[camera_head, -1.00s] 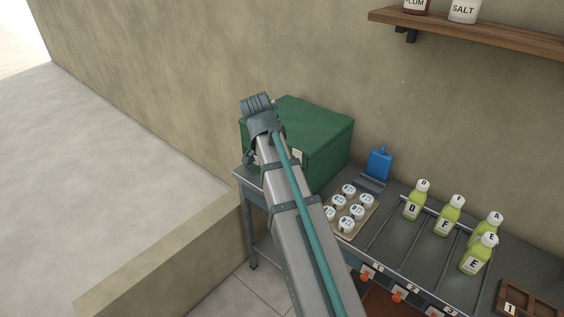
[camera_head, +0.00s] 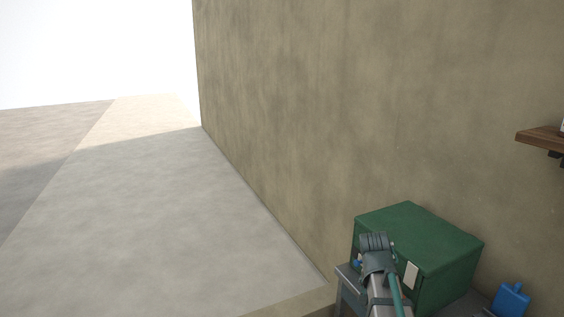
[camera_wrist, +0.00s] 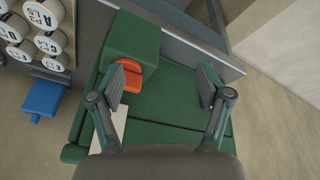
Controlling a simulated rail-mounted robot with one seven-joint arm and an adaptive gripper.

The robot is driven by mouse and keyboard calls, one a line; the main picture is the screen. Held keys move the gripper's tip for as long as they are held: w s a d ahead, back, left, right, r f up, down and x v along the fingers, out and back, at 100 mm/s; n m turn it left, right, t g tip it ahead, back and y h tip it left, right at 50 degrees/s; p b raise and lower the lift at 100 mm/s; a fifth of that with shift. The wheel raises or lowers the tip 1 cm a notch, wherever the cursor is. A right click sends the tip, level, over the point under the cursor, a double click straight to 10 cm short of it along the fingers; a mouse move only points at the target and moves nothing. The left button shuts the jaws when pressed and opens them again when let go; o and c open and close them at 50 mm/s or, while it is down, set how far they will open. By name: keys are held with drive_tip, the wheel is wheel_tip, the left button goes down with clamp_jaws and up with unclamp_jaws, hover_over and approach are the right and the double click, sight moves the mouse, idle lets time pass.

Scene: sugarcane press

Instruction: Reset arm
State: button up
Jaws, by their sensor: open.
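My gripper (camera_wrist: 163,88) is open in the wrist view, with its two fingers spread apart and nothing held between them. Below it in that view is the green box (camera_wrist: 165,128), with a raised green block and an orange-red part (camera_wrist: 133,75) near the left finger. In the head view my arm's end is at the bottom right, in front of the green box (camera_head: 440,240); the fingers themselves cannot be made out there.
A blue item (camera_head: 511,298) stands right of the green box and also shows in the wrist view (camera_wrist: 40,99). Several white lettered lids (camera_wrist: 45,42) lie at upper left there. A wooden shelf (camera_head: 541,138) is on the wall. The floor (camera_head: 150,230) at left is clear.

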drive_tip(key=s+a+f+n+g+y, duration=0.15)
drive_tip(key=s+f, duration=0.35)
drive_tip(key=f, duration=0.5)
drive_tip(key=s+a+f+n+g, duration=0.1)
drive_tip(key=s+a+f+n, duration=0.15)
drive_tip(key=s+f, duration=0.45)
drive_tip(key=s+a+f+n+g+y, duration=0.1)
drive_tip(key=s+a+f, duration=0.2)
drive_tip(key=f, duration=0.9)
drive_tip(key=s+a+f+g, duration=0.1)
drive_tip(key=s+f+g, duration=0.1)
drive_tip(key=s+f, duration=0.3)
drive_tip(key=s+a+f+n+g, duration=0.1)
drive_tip(key=s+f, duration=0.4)
drive_tip(key=s, duration=0.9)
drive_tip(key=s+a+f+g, duration=0.2)
drive_tip(key=s+f, duration=0.3)
drive_tip(key=s, duration=0.4)
drive_tip(key=shift+s+a+f+n+g, duration=0.25)
drive_tip(key=shift+a+n+g, duration=0.1)
drive_tip(key=shift+a+n, duration=0.1)
